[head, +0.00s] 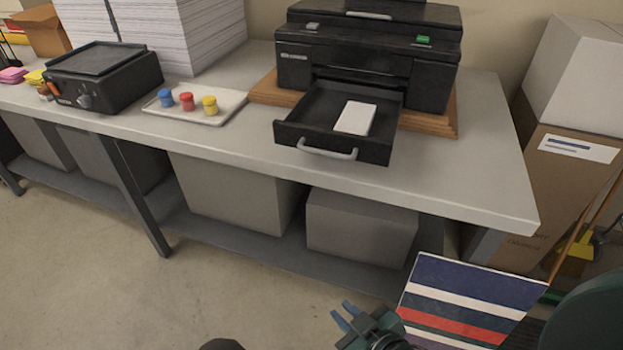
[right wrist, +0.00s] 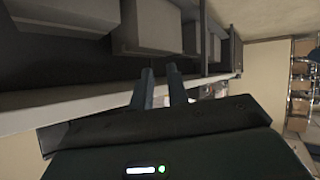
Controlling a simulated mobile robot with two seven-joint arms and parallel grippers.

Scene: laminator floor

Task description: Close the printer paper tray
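A black printer (head: 365,50) stands on a wooden board on the table. Its paper tray (head: 290,135) is pulled out toward the front, with a grey bar handle (head: 327,150) on its front face. A small white paper stack (head: 356,118) lies in the tray. My right gripper (head: 343,318) is low at the bottom of the head view, in front of the table and well apart from the tray. In the right wrist view its two fingers (right wrist: 160,85) have a gap between them, with nothing held. My left gripper is not in view.
The grey table (head: 470,190) has a clear strip right of the tray. A pan with three small jars (head: 187,102), a black device (head: 105,75) and paper stacks stand to the left. A striped panel (head: 465,300) is right of my gripper. Boxes (head: 570,165) stand at the right.

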